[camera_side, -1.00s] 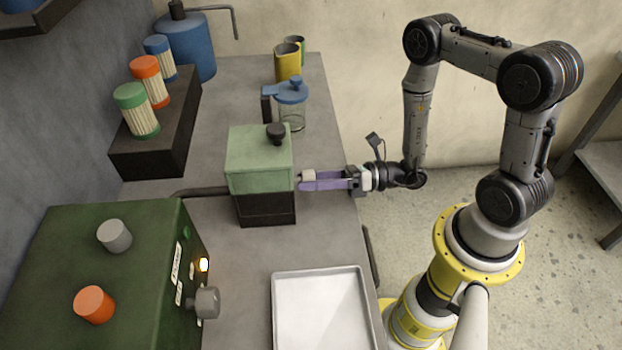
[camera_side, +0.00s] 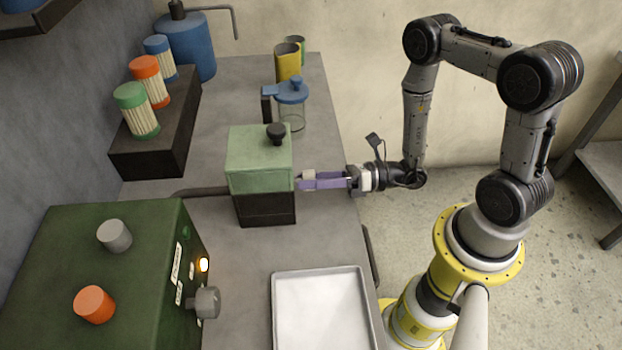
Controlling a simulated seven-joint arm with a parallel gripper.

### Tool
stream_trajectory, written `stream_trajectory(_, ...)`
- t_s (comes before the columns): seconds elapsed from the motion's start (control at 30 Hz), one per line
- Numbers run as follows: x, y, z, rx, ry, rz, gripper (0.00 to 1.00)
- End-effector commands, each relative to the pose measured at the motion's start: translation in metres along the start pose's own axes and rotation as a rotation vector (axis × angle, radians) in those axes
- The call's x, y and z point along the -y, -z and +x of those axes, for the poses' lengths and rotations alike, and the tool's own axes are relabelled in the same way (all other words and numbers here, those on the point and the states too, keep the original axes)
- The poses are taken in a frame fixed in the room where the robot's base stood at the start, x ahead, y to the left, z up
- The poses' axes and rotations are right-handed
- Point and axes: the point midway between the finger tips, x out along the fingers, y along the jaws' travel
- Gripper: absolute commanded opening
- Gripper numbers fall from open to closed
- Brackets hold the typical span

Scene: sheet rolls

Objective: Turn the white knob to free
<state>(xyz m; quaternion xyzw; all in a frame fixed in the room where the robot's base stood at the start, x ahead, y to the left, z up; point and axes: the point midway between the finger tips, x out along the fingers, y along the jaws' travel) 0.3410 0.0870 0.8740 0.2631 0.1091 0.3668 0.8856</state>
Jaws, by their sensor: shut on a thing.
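A small whitish knob (camera_side: 308,174) shows at the right side of a box with a pale green top and black base (camera_side: 262,165). My gripper (camera_side: 304,181), with purple fingers, reaches in level from the right and is shut on this knob. The fingertips are close against the box's right side. The fingers cover much of the knob, and its turn position and any markings cannot be read from here.
A dark green machine (camera_side: 95,265) with orange and grey knobs and a lit lamp stands at the front left. A metal tray (camera_side: 276,310) lies at the front. A blue-lidded jug (camera_side: 291,95) stands behind the box. Bare counter lies between box and tray.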

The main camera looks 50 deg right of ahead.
Motion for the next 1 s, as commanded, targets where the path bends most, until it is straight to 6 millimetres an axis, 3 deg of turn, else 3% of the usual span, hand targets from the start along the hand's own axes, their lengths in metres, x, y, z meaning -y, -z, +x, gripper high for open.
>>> stream_trajectory(0.27,0.0001,0.0003,-0.0001,0.000,0.000,-0.148,0.00)
stream_trajectory(1.0,0.0007,-0.0002,-0.0001,0.000,0.000,-0.770,0.00)
